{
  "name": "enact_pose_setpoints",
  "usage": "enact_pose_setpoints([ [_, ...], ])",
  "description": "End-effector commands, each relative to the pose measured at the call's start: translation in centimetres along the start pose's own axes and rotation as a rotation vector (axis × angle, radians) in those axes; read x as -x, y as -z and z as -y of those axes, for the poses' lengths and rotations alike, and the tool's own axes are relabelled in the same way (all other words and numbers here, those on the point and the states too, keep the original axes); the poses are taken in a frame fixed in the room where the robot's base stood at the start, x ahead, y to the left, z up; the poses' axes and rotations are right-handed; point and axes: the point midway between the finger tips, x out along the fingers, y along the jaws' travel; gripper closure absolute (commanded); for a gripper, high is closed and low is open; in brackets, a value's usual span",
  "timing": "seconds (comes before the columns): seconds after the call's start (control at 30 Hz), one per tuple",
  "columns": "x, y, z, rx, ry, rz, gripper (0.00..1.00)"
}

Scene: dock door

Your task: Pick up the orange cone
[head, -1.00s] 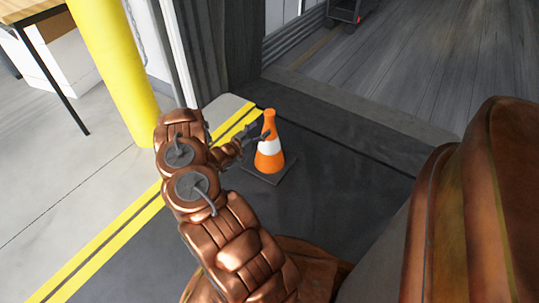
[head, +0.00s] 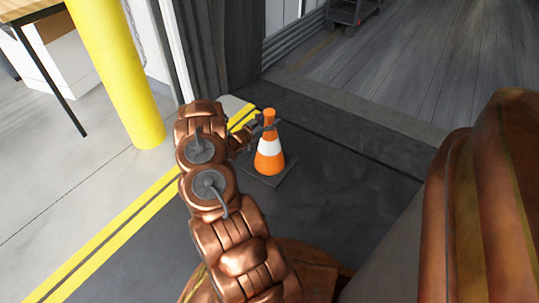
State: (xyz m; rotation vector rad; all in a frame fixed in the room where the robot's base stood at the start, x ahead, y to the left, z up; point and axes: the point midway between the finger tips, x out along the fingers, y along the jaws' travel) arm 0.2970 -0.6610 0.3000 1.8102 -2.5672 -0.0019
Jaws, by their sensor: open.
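The orange cone (head: 268,161) stands upright on the dark floor, with a white band and a flat dark base (head: 272,178). My gripper (head: 263,124) is at the upper part of the cone, just under its tip, reaching in from the left. Its fingers are small in the head view and partly hidden by the cone and my wrist. The jaws are open. I cannot tell whether a finger touches the cone.
A yellow post (head: 117,75) and a table (head: 35,20) stand at the left. Yellow floor lines (head: 120,232) run beside the dark floor. A grey cart (head: 352,12) is at the top, beyond the doorway. The floor right of the cone is clear.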

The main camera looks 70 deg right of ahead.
Motion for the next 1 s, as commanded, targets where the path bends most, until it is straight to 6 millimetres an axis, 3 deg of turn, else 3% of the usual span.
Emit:
enact_pose_setpoints([
  [0.1,0.01,0.02,0.00,0.000,0.000,0.000,0.31],
  [0.77,0.03,0.03,-0.01,-0.001,-0.001,0.000,0.99],
  [1.0,0.02,0.03,-0.02,-0.001,-0.001,-0.001,1.00],
])
